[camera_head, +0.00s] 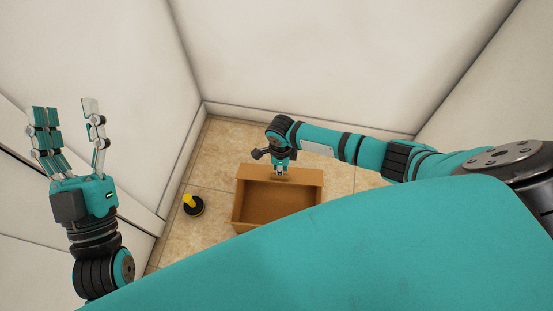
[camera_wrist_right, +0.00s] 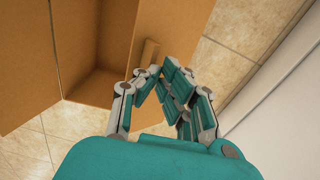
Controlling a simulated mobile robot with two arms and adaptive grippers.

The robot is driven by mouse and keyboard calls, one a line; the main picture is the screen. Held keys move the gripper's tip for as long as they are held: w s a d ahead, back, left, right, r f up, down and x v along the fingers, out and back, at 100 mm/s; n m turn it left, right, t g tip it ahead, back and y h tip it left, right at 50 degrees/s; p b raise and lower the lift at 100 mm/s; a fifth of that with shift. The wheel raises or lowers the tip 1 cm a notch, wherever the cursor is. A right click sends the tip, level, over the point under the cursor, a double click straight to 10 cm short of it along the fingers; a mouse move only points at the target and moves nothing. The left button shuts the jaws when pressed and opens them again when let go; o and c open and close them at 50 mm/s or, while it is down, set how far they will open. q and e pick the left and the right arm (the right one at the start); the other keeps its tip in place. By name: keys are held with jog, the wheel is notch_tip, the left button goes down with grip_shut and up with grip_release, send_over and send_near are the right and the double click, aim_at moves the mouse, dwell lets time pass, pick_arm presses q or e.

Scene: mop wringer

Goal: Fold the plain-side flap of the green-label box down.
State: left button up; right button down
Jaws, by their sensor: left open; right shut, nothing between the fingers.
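The brown cardboard box (camera_head: 268,203) stands open on the floor in the head view, with its inside showing. No green label shows. A plain flap (camera_head: 308,177) runs along its far edge, and it also shows in the right wrist view (camera_wrist_right: 185,22). My right gripper (camera_head: 280,174) is at this flap, its fingers shut and empty. In the right wrist view the fingertips (camera_wrist_right: 163,68) are close to a small brown strip (camera_wrist_right: 146,54) on the flap; I cannot tell whether they touch. My left gripper (camera_head: 66,110) is open and raised at the left, far from the box.
A black round object with a yellow top (camera_head: 193,203) stands on the tiled floor left of the box. White walls (camera_head: 300,60) close in behind and at the sides. Bare floor (camera_head: 215,150) shows behind and left of the box. My teal body hides the near floor.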

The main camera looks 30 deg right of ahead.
aim_at(279, 180)
jog(key=shift+s, duration=0.1)
jog(key=shift+s+a+f, duration=0.2)
jog(key=shift+s+a+f+p, duration=0.25)
jog(key=shift+s+f+p, duration=0.1)
jog(key=shift+f+p, duration=0.1)
pick_arm(q)
jog(key=f, duration=0.1)
jog(key=w+f+g, duration=0.1)
jog(key=f+g, duration=0.1)
jog(key=shift+w+y, duration=0.3)
jog(key=shift+w, duration=0.05)
pick_arm(e)
jog(key=shift+s, duration=0.1)
jog(key=shift+s+a+f, duration=0.25)
jog(key=shift+s+f, duration=0.15)
jog(key=shift+f, duration=0.15)
pick_arm(q)
jog(key=shift+w+f+g+y, duration=0.3)
jog(key=shift+f+g, duration=0.2)
jog(key=shift+f, duration=0.15)
pick_arm(e)
jog(key=shift+s+f, duration=0.1)
jog(key=shift+f, duration=0.05)
pick_arm(q)
jog(key=shift+s+f, duration=0.1)
